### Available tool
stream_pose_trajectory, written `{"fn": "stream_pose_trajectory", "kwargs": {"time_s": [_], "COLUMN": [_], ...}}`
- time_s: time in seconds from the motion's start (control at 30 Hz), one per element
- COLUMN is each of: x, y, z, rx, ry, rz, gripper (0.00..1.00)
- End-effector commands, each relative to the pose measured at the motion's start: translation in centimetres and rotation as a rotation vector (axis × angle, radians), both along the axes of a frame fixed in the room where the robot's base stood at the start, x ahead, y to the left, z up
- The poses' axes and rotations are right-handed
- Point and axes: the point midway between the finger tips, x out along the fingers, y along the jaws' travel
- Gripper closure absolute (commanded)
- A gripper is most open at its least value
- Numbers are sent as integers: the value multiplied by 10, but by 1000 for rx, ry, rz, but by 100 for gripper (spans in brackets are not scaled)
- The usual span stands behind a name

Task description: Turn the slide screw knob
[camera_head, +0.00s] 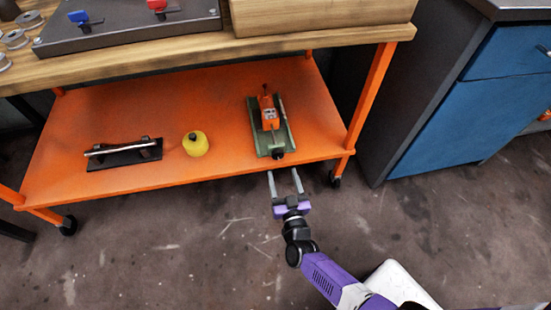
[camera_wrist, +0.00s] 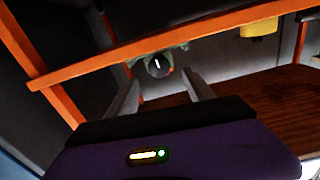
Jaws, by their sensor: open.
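The slide screw knob (camera_head: 277,153) is a small dark knob on the near end of a green slide device (camera_head: 259,138) with an orange block on top. The device sits at the right of the orange lower shelf. In the wrist view the knob (camera_wrist: 158,66) is a round black disc with a white mark, seen between my finger tips. My gripper (camera_head: 284,171) is open and empty in front of the shelf edge, just short of the knob. Its two fingers (camera_wrist: 163,78) point toward the knob and appear apart from it.
The orange shelf (camera_head: 225,166) also carries a yellow container (camera_head: 195,144) and a black bar-like fixture (camera_head: 124,152). The wooden tabletop (camera_head: 130,62) overhangs the shelf. An orange leg (camera_head: 370,95) and a blue-fronted cabinet (camera_head: 465,100) stand to the right. The floor in front is clear.

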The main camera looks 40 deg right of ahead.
Motion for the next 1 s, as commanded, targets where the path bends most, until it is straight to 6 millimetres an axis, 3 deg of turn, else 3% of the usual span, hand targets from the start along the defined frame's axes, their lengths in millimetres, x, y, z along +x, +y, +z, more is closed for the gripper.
{"fn": "stream_pose_trajectory", "kwargs": {"time_s": [0.23, 0.7, 1.0], "x": [4, 61, 68], "y": [-3, -31, -35], "z": [-1, -2, -1], "rx": [-125, -123, -122], "ry": [49, 48, 49], "rz": [-7, -6, -6], "gripper": [38, 38, 38]}}
